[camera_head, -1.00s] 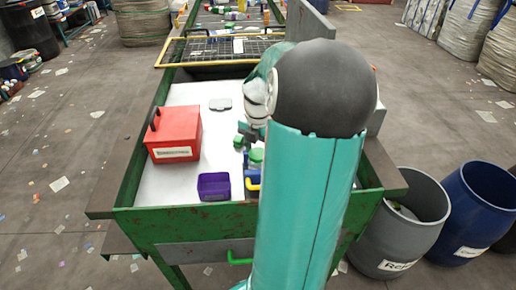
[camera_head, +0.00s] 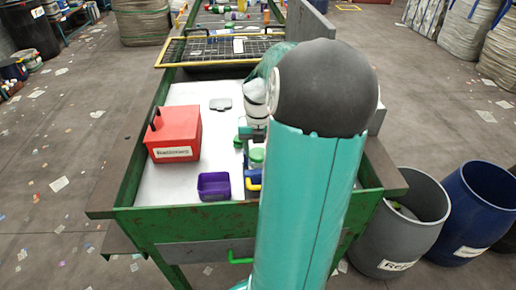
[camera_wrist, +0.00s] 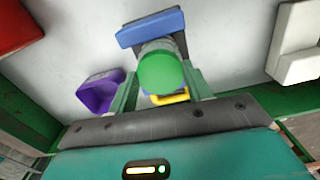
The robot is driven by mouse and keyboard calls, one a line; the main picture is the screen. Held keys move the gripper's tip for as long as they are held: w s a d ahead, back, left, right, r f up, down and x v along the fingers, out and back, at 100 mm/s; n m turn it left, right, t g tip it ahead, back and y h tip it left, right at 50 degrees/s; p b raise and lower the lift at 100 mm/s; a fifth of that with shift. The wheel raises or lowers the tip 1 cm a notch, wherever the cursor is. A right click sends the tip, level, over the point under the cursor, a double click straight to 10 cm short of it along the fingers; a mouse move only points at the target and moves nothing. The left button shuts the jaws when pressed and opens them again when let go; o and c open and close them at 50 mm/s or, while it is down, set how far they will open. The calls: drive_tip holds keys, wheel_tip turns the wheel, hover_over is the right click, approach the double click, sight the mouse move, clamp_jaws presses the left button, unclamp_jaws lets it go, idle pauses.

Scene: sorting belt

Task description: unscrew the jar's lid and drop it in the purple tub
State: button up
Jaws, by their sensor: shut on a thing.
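My gripper (camera_wrist: 162,84) has its two green fingers on either side of the round green lid (camera_wrist: 163,70) and is shut on it. The lid also shows in the head view (camera_head: 257,155), near the right side of the white worktop. The jar is mostly hidden under the lid and fingers; I cannot tell whether the lid still touches it. A blue clamp-like block (camera_wrist: 150,27) and a yellow part (camera_wrist: 170,98) are around the jar's place. The purple tub (camera_head: 214,185) stands open to the left of the lid, also in the wrist view (camera_wrist: 98,92).
A red box (camera_head: 174,135) with a white label stands at the left of the worktop. A small grey flat item (camera_head: 220,104) lies behind. A green rim (camera_head: 190,220) edges the table. Bins (camera_head: 405,240) stand on the floor at right. My arm hides the table's right part.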

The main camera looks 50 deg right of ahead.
drive_tip(key=shift+s+f+n, duration=0.25)
drive_tip(key=shift+f+n, duration=0.05)
drive_tip(key=shift+n, duration=0.3)
drive_tip(key=shift+n, duration=0.3)
drive_tip(key=shift+r, duration=0.15)
drive_tip(key=shift+w+n, duration=0.1)
drive_tip(key=shift+n, duration=0.8)
drive_tip(key=shift+w+r+n, duration=0.1)
drive_tip(key=shift+n, duration=0.2)
drive_tip(key=o, duration=1)
